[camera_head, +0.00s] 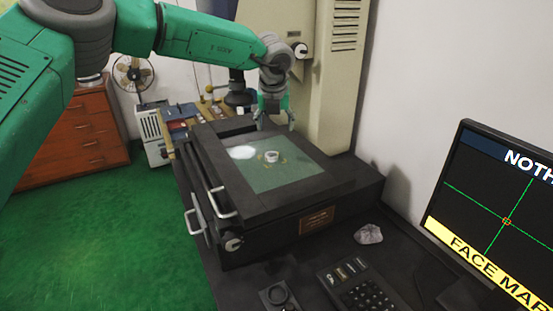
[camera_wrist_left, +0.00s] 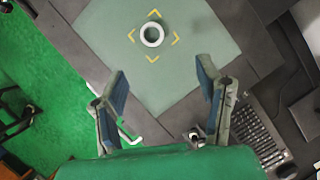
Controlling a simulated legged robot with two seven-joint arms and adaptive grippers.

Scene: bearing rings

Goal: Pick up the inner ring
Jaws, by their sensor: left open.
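A small white ring (camera_head: 271,157) lies on the grey-green plate (camera_head: 290,178) on top of a black machine. In the left wrist view the ring (camera_wrist_left: 152,35) sits between yellow corner marks, beyond my fingertips. I cannot tell from its look alone whether it is the inner ring. My left gripper (camera_head: 274,122) is open and empty above the far edge of the machine. In the left wrist view the left gripper's fingers (camera_wrist_left: 162,80) are spread apart, with nothing between them. My right gripper is not in view.
The black machine (camera_head: 270,222) has handles on its left side. A monitor (camera_head: 500,215), a keypad (camera_head: 362,288) and a crumpled grey lump (camera_head: 368,234) are at the right and front. A beige cabinet (camera_head: 330,80) stands behind. Green floor lies open at the left.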

